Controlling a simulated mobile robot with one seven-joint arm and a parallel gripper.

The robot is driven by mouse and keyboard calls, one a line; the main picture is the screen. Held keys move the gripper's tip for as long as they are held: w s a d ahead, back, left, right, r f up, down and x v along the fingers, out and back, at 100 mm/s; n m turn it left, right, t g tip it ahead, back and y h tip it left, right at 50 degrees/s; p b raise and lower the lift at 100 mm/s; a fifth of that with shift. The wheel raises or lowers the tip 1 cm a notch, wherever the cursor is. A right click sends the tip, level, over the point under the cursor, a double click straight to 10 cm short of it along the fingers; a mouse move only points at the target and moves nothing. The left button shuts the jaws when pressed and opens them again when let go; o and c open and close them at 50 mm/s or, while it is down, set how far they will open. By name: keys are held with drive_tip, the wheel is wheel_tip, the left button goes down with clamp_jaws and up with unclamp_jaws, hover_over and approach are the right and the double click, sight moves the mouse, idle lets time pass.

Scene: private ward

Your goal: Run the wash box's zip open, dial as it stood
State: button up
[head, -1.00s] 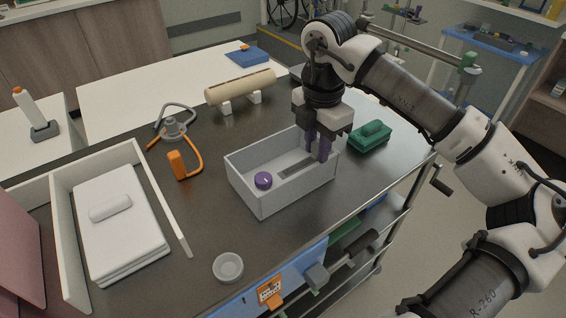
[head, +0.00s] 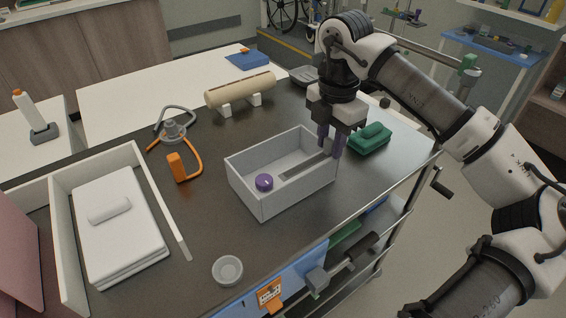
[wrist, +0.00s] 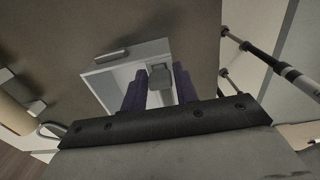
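The wash box (head: 262,200) is a pale grey open-topped box on the dark table. A purple dial (head: 264,182) sits inside toward its left end. A dark zip strip (head: 305,167) runs from beside the dial toward the right end. My gripper (head: 331,146) points down at the box's right end, its purple fingers partly inside. In the wrist view, a grey zip pull (wrist: 155,75) shows between the fingers (wrist: 155,92), which appear closed about it. Their exact contact is partly hidden.
A green case (head: 370,140) stands just right of the box, close to my gripper. A small round bowl (head: 227,270), an orange-handled item (head: 178,167), a cream roll on supports (head: 240,90) and a white tray with folded linen (head: 120,235) stand around.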

drive_tip(key=shift+o, duration=0.8)
